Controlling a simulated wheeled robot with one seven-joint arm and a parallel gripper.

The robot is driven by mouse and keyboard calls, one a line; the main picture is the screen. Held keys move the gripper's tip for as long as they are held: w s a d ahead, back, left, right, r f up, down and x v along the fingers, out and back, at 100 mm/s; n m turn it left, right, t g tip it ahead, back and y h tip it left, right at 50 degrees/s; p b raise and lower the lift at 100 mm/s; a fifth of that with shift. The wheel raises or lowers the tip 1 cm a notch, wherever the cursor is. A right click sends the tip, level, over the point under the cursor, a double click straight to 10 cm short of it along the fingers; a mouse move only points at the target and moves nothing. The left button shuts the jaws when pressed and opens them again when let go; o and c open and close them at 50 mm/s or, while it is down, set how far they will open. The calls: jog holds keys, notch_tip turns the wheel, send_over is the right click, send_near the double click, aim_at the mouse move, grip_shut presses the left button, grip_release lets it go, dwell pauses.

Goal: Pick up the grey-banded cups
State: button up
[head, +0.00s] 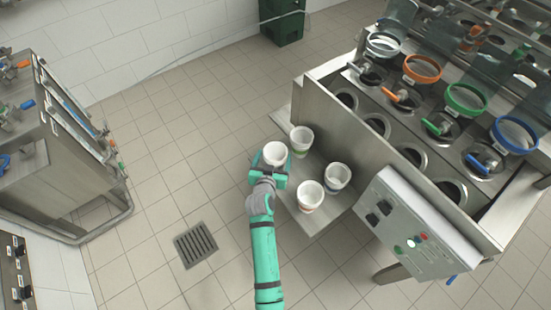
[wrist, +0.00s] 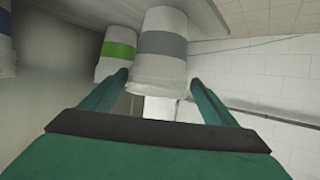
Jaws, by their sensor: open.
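The grey-banded cup (wrist: 162,46) is straight ahead of my gripper in the wrist view, with its grey band facing me. In the head view this cup (head: 275,153) is the white one at the end of my green arm, on the shelf's left edge. My gripper (wrist: 158,92) is open, with one finger on each side of the cup's rim end in the picture. I cannot tell whether the fingers touch it. No other grey band shows clearly.
A green-banded cup (wrist: 117,50) stands close to the left of the grey-banded one. Other white cups (head: 310,195) and (head: 337,178) share the steel shelf (head: 318,222). The filler machine (head: 420,250) borders the shelf on the right. Open tiled floor lies left.

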jog(key=shift+f+x, duration=0.15)
jog(key=shift+x, duration=1.55)
jog(key=shift+f+x, duration=0.2)
jog(key=shift+x, duration=1.45)
jog(key=shift+s+d, duration=0.15)
jog(key=shift+s, duration=0.05)
jog(key=c, duration=0.8)
